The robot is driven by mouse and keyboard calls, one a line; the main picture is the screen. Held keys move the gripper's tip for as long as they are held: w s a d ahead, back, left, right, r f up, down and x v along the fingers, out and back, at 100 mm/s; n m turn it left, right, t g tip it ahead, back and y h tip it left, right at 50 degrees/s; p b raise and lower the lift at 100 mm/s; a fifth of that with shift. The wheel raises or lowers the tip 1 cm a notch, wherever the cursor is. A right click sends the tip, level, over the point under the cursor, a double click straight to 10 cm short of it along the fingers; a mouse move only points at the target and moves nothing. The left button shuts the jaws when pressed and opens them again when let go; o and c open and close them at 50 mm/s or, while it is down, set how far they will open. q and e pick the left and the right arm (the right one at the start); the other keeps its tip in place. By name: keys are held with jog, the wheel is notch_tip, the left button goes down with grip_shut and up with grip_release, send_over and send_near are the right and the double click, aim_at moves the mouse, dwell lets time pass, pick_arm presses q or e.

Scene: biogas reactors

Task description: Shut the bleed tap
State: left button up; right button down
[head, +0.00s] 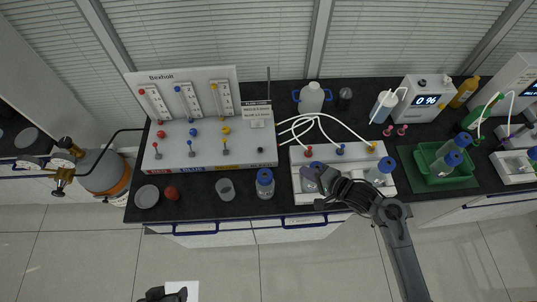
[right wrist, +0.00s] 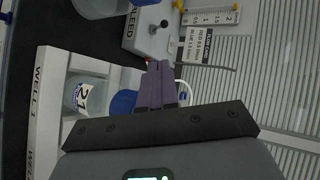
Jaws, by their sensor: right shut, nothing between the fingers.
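The bleed tap (head: 260,150) is a small dark knob at the lower right of the white flow panel (head: 240,88). In the right wrist view the dark tap (right wrist: 163,24) stands on the white panel beside the word BLEED. My right gripper (head: 306,173) is over the white well tray, to the right of the tap and apart from it. Its purple fingers (right wrist: 158,65) are together, empty, and point towards the panel. Whether the tap is open or shut is too small to tell. A dark part at the bottom edge of the head view may be my left gripper (head: 155,294).
The well tray (head: 309,198) holds blue-capped bottles, one marked 21 (right wrist: 85,97). A blue-capped bottle (head: 265,184) and a grey cup (head: 225,188) stand before the panel. White tubes (head: 335,121) arch behind the tray. A thin rod (head: 269,85) rises behind the tap.

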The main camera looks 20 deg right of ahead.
aim_at(260, 149)
jog(key=b+x, duration=0.2)
jog(key=x, duration=1.7)
jog(key=shift+w+a+f, duration=0.1)
jog(key=shift+w+f, duration=0.05)
jog(key=shift+w, duration=0.05)
